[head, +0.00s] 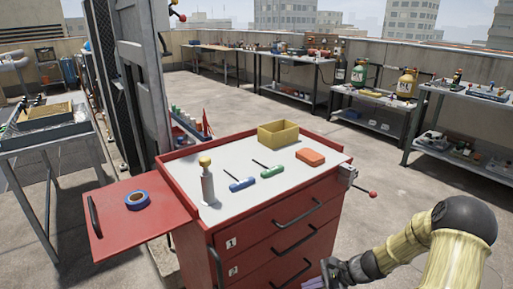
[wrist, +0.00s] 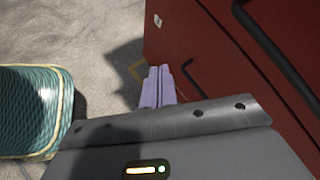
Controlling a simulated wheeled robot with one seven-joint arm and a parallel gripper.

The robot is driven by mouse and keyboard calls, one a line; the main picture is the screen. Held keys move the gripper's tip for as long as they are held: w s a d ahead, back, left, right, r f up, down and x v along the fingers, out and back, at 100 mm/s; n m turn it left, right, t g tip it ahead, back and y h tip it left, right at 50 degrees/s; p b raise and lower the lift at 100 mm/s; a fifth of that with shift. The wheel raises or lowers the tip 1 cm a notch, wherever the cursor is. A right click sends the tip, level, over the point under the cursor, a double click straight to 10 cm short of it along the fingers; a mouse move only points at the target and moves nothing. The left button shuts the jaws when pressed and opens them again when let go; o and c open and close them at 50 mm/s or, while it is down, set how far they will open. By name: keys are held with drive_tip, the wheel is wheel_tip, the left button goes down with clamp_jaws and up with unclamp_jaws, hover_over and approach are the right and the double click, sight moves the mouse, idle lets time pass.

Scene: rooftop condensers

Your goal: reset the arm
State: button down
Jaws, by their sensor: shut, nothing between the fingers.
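My gripper (wrist: 158,88) shows in the wrist view with its two pale purple fingers side by side, shut and empty. In the head view my gripper (head: 328,265) is at the bottom, low beside the front of the red tool cabinet (head: 310,228). My arm comes in from the lower right in a yellowish sleeve. In the wrist view the cabinet's red drawer fronts (wrist: 205,50) fill the upper right, close to the fingers. I cannot tell whether the fingers touch the cabinet.
On the cabinet top are a yellow bin (head: 278,134), an orange block (head: 311,157), a blue screwdriver (head: 242,184), a green screwdriver (head: 271,171) and a bottle (head: 207,184). Blue tape (head: 137,200) lies on the side shelf (head: 110,225). Drawer handles (head: 294,237) stick out near my gripper.

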drive_tip(key=s+a+r+n+t+h, duration=0.1)
drive_tip(key=s+r+n+h, duration=0.9)
drive_tip(key=s+r+n, duration=0.55)
drive_tip(key=w+p+v, duration=0.3)
drive_tip(key=p+v, duration=1)
drive_tip(key=p, duration=0.1)
drive_tip(key=w+r+p+v, duration=0.1)
drive_tip(key=w+p+v, duration=0.2)
drive_tip(key=p+v, duration=1.1)
drive_tip(key=shift+w+a+r+p, duration=0.25)
drive_tip(key=shift+w+r+p, duration=0.2)
drive_tip(key=shift+r, duration=0.2)
drive_tip(key=shift+w+m, duration=0.1)
drive_tip(key=shift+m, duration=0.15)
